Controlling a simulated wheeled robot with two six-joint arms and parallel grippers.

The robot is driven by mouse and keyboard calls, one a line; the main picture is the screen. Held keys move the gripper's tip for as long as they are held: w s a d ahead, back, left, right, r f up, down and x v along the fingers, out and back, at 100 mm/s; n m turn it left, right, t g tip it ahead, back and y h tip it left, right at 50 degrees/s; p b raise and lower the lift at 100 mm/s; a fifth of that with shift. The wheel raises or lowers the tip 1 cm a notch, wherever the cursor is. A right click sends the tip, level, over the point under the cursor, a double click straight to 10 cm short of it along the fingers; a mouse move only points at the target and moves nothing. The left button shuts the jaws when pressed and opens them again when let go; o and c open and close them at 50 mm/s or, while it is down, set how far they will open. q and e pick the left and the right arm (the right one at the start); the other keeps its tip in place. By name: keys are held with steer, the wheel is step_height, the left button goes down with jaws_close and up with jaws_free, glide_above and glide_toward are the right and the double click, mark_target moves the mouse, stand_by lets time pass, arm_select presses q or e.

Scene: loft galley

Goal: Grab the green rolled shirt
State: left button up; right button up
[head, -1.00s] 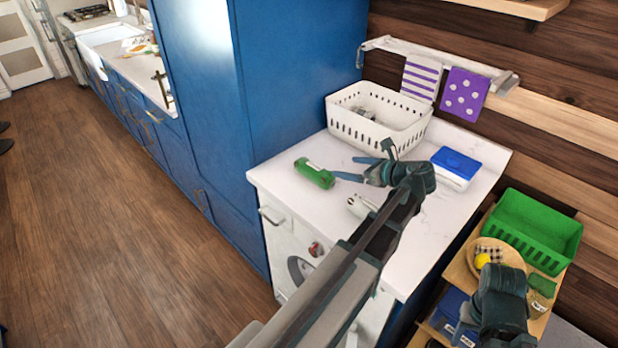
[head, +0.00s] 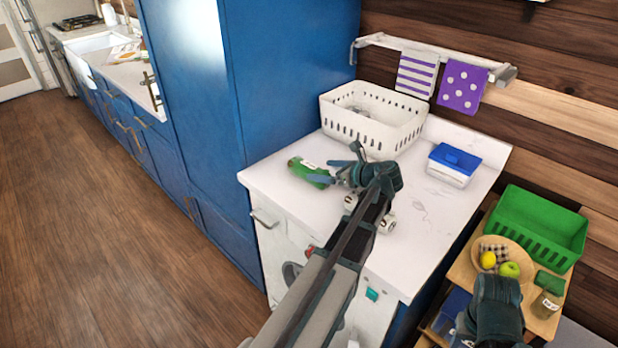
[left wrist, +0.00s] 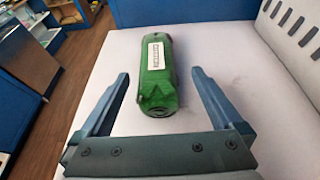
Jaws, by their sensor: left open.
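The green rolled shirt (head: 308,173) lies on the white countertop, near its left edge, and has a white label on top. In the left wrist view the green rolled shirt (left wrist: 160,75) lies lengthwise between the fingers, its near end just inside the open jaws. My left gripper (head: 325,172) is open around the near end of the roll, with a gap on each side. It also shows in the left wrist view (left wrist: 160,92). My right arm shows at the lower right of the head view, but its fingers cannot be made out.
A white perforated basket (head: 372,118) stands behind the shirt. A blue-lidded box (head: 453,165) is to the right on the countertop (head: 425,235). A tall blue cabinet (head: 270,80) rises to the left. A green crate (head: 537,230) and a plate of fruit stand on a lower shelf at right.

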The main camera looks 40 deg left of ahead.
mark_target(309, 169)
arm_select(q)
steer(key=shift+a+f, duration=0.25)
steer(key=shift+a, duration=0.4)
steer(key=b+x, duration=0.2)
steer(key=x, duration=0.3)
steer(key=shift+s+a+f, duration=0.1)
steer(key=shift+s, duration=0.05)
steer(key=c, duration=1.5)
